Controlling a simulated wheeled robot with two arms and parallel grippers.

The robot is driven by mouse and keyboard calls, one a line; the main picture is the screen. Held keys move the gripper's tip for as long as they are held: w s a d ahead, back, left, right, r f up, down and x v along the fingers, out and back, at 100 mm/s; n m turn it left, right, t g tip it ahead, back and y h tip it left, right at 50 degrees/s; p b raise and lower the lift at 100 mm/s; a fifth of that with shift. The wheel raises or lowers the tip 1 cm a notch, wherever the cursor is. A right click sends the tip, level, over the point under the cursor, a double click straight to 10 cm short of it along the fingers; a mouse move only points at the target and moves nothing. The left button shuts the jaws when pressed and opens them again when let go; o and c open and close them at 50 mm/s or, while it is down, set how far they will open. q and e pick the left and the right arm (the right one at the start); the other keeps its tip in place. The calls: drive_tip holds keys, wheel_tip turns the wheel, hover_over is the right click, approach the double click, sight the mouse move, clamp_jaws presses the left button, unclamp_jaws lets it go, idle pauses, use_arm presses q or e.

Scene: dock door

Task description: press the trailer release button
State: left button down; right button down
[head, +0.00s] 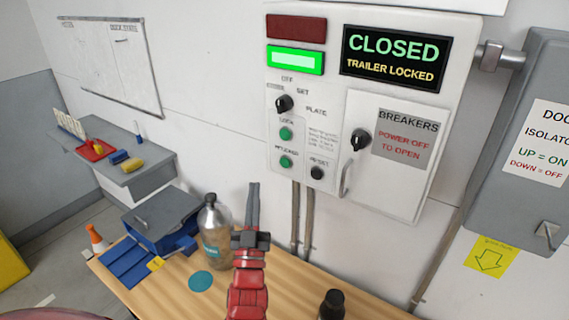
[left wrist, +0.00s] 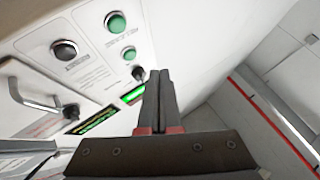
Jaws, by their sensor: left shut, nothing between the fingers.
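The white control panel (head: 360,25) hangs on the wall. It carries two green buttons, the upper one (head: 285,133) labelled LOCK and the lower one (head: 285,161) with a label too blurred to read surely. A black button (head: 317,172) labelled RESET sits to their right. The left wrist view shows the lower green button (left wrist: 115,22), the upper one (left wrist: 129,53) and the black button (left wrist: 64,50), turned around. My left gripper (head: 253,186) is shut and empty, pointing up, below and left of the buttons, apart from them in the picture. My right gripper is out of view.
The panel's display (head: 394,58) reads CLOSED, TRAILER LOCKED, and a green light (head: 295,60) is lit. A dark selector knob (head: 283,103) sits above the buttons. A breaker door (head: 365,175) with a handle is at right. A bottle (head: 215,235) stands on the wooden table (head: 180,294).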

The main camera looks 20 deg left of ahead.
use_arm(q)
drive_tip(key=w, duration=0.1)
drive_tip(key=b, duration=0.3)
approach(285, 163)
drive_tip(key=w+a+r, duration=0.3)
drive_tip(key=a+r, duration=0.1)
drive_tip(key=shift+w+d+r, duration=0.2)
idle(1.5)
drive_tip(key=shift+w+b, duration=0.4)
drive_tip(key=shift+b, duration=0.15)
